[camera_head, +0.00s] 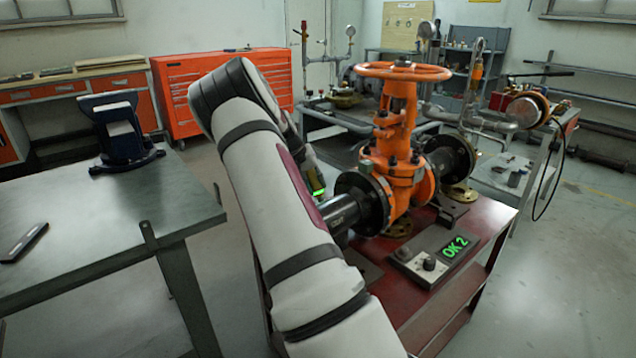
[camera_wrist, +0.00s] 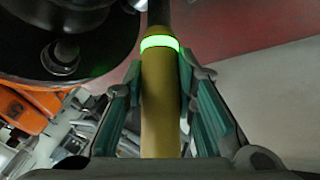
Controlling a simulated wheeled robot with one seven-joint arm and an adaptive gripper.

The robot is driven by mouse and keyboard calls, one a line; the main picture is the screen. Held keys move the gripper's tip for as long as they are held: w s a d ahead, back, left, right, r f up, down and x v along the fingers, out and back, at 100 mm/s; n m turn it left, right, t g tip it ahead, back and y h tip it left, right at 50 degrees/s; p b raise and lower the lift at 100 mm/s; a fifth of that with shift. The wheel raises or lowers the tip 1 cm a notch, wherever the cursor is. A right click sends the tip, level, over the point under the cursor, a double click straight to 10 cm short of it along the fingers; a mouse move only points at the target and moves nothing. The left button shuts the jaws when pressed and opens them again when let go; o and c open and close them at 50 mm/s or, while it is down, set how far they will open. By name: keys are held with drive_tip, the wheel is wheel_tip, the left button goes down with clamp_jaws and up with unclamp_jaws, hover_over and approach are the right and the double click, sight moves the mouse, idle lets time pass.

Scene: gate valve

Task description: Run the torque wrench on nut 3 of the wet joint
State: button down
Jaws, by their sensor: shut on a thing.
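In the wrist view the torque wrench (camera_wrist: 160,125) has a yellow handle and a ring glowing green. My gripper (camera_wrist: 162,72) is shut on this handle, with teal pads on both sides. The wrench's far end runs out of the top of that view. A dark flange (camera_wrist: 110,22) fills the upper left, with a nut (camera_wrist: 65,50) on its face; I cannot tell which number it is. In the head view the orange gate valve (camera_head: 397,135) stands between dark flanges, the near one (camera_head: 362,203) beside my wrist. My arm hides most of my gripper there; a green glow shows.
A control box (camera_head: 435,258) reading "OK 2" in green sits on the red cart (camera_head: 395,290) under the valve. An orange tool cabinet (camera_head: 190,90) stands behind. Open floor lies at right.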

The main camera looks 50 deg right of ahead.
drive_tip(key=shift+w+a+r, duration=0.1)
drive_tip(key=shift+w+a, duration=0.1)
drive_tip(key=shift+a, duration=0.45)
drive_tip(key=shift+w+a, duration=0.15)
drive_tip(key=shift+a, duration=0.5)
